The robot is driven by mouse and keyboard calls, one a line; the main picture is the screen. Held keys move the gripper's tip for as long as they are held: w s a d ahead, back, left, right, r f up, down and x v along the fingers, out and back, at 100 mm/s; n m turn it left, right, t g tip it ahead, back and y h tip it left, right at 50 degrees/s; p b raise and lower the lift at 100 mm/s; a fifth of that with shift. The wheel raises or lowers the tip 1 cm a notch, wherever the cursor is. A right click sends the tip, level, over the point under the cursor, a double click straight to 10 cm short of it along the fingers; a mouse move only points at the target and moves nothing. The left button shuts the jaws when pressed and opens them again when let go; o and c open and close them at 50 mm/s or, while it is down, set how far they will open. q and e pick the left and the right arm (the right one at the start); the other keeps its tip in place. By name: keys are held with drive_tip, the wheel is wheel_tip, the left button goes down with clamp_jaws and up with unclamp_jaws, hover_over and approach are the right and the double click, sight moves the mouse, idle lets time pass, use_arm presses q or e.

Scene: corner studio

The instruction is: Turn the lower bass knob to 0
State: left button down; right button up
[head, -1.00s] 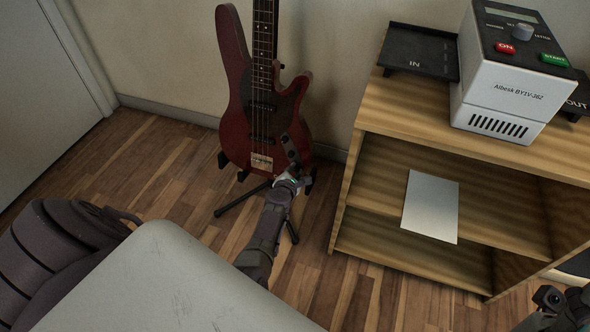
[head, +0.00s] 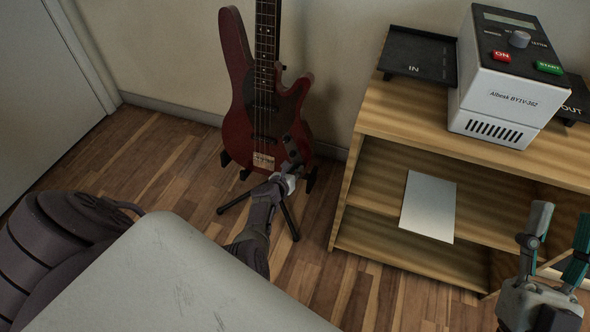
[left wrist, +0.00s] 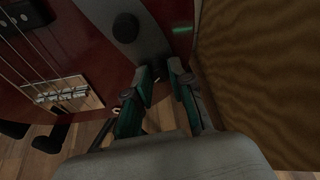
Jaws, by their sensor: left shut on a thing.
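The red bass guitar (head: 240,128) stands upright on a black stand against the wall. My left gripper (head: 291,163) reaches to the lower right of its body. In the left wrist view, the teal-padded fingers of this gripper (left wrist: 162,74) are close together at the dark control plate, shut on the lower bass knob, which they mostly hide. A round dark knob (left wrist: 126,27) shows uncovered above them. The knob's setting cannot be read. My right gripper (head: 556,238) is open and empty at the lower right, in front of the shelf.
A wooden shelf (head: 400,115) stands right of the bass, with a white sheet (head: 428,205) inside. A white machine (head: 500,95) and a black IN tray (head: 415,55) are on top. The stand's leg (head: 290,222) is near my left arm. Wood floor lies open at left.

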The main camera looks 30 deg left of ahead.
use_arm(q)
drive_tip(key=shift+n, duration=0.3)
use_arm(e)
drive_tip(key=shift+w+f, duration=0.15)
drive_tip(key=shift+f, duration=0.1)
use_arm(q)
drive_tip(key=shift+f, duration=0.1)
drive_tip(key=c, duration=1)
unclamp_jaws()
drive_tip(key=v, duration=0.7)
drive_tip(key=shift+s, duration=0.35)
